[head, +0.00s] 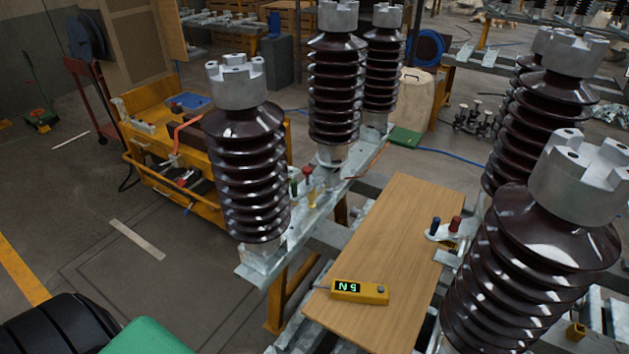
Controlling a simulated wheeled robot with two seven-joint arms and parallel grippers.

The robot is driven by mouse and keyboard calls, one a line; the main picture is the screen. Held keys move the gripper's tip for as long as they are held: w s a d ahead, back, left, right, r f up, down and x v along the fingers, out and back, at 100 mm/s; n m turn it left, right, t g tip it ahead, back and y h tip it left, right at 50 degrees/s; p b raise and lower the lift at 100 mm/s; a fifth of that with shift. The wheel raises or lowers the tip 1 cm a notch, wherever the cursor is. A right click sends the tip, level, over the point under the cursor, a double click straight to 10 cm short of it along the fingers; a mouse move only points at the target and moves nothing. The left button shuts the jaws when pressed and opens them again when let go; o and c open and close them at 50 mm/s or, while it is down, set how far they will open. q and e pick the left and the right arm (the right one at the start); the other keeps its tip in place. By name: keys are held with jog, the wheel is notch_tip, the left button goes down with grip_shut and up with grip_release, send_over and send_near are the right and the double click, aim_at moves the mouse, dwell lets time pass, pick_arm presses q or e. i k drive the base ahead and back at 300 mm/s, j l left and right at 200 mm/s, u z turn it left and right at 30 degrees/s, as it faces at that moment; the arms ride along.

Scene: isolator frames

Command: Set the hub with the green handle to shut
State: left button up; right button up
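A small green handle (293,187) stands on the galvanized rail (300,222) between the front left brown insulator and the one behind it. A red-topped handle (307,175) stands beside it, with a small yellow part (311,198) just below. The hub under these handles is too small to tell whether it is open or shut. Neither of my grippers is in view.
The wooden board (385,235) carries a yellow device (359,291) with a green-lit display. Tall insulators stand at the left (245,165), back (336,90) and right (540,265). A yellow cart (165,170) stands behind the left insulator. Floor at left is mostly clear.

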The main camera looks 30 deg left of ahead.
aim_at(324, 170)
jog(key=u, duration=1)
